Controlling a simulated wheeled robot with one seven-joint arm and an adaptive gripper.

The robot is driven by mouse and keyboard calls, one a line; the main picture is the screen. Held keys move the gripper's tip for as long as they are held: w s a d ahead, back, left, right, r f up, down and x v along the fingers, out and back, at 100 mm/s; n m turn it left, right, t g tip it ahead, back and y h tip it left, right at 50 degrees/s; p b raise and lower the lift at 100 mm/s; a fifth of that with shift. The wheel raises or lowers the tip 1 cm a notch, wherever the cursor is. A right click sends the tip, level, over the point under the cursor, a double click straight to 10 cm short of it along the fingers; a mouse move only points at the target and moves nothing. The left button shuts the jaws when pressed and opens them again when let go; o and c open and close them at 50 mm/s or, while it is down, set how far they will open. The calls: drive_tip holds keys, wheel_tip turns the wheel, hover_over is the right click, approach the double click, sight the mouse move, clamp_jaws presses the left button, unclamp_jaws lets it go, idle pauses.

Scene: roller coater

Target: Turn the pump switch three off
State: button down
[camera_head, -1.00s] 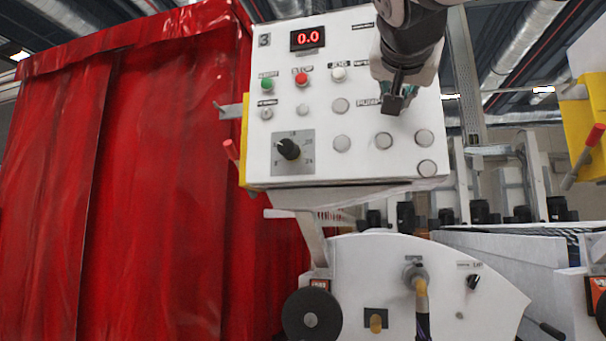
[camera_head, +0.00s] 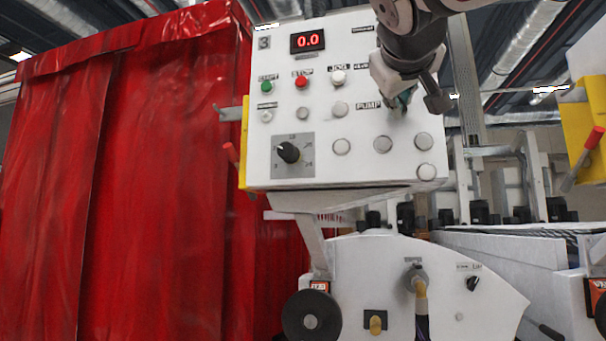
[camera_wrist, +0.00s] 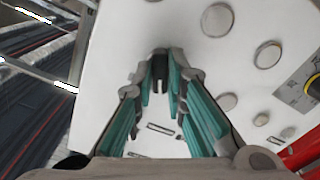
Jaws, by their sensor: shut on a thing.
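The white control panel (camera_head: 350,170) carries the number 3 at its upper left and a PUMP label (camera_head: 368,105) at its right side. My gripper (camera_head: 416,100) is at the panel's upper right, just beside that label, and covers the spot there. In the wrist view, the pump switch (camera_wrist: 160,72) is a small dark knob between my fingertips (camera_wrist: 161,87). My gripper is shut on it. The head view hides most of the switch behind the fingers, so its pointing direction cannot be read.
Round metal buttons (camera_head: 383,144) lie just below my gripper. A black dial (camera_head: 288,152) and green, red and white buttons (camera_head: 301,82) are further left. A red curtain (camera_head: 150,190) fills the left side.

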drive_tip(key=shift+n, duration=0.4)
drive_tip(key=c, duration=1.6)
unclamp_jaws()
drive_tip(key=v, duration=1.2)
